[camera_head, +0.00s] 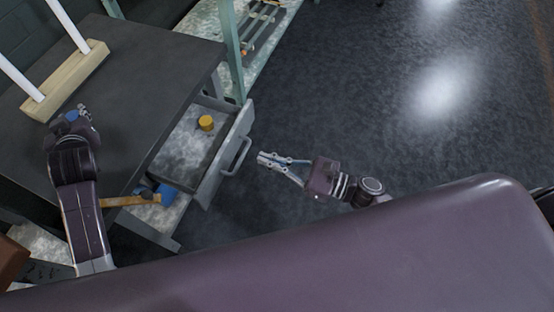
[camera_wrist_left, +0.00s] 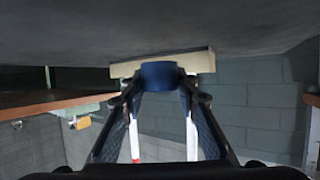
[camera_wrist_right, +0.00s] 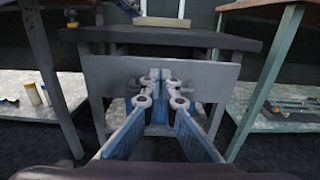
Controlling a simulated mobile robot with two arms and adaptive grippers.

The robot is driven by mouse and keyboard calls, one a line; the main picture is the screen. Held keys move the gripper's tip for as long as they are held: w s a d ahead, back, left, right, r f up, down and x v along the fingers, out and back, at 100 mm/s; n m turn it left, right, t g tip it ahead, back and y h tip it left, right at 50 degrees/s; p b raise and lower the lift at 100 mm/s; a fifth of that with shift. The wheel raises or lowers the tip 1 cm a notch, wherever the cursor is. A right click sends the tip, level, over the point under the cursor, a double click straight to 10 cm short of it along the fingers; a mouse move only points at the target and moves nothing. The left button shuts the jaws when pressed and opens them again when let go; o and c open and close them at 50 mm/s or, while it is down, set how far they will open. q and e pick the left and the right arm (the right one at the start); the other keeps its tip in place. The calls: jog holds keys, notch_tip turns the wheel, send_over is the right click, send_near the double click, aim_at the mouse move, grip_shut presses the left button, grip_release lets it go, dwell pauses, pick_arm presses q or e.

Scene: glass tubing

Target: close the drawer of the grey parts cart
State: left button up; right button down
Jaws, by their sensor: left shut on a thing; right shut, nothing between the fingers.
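The grey cart (camera_head: 150,75) has a dark top. Its drawer stands open; the drawer front (camera_head: 216,165) with a grey handle (camera_head: 237,156) faces right, and a yellow round piece (camera_head: 206,123) lies inside. My right gripper (camera_head: 262,158) is shut and empty, a short way right of the handle. My left gripper (camera_head: 84,112) is over the cart top at the left, shut on a small blue cylinder (camera_wrist_left: 158,76).
A wooden base with white rods (camera_head: 70,78) stands on the cart top. A wooden-handled tool with a blue head (camera_head: 140,200) shows low beside the drawer. A green-legged shelf (camera_head: 230,50) stands behind the cart. The floor (camera_head: 400,110) to the right is clear.

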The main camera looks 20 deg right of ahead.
aim_at(227, 146)
pick_arm(q)
jog(key=shift+r+p, duration=0.55)
jog(key=shift+r, duration=0.1)
pick_arm(e)
jog(key=x, duration=0.8)
jog(key=shift+w+a, duration=0.25)
jog(key=shift+a, duration=0.05)
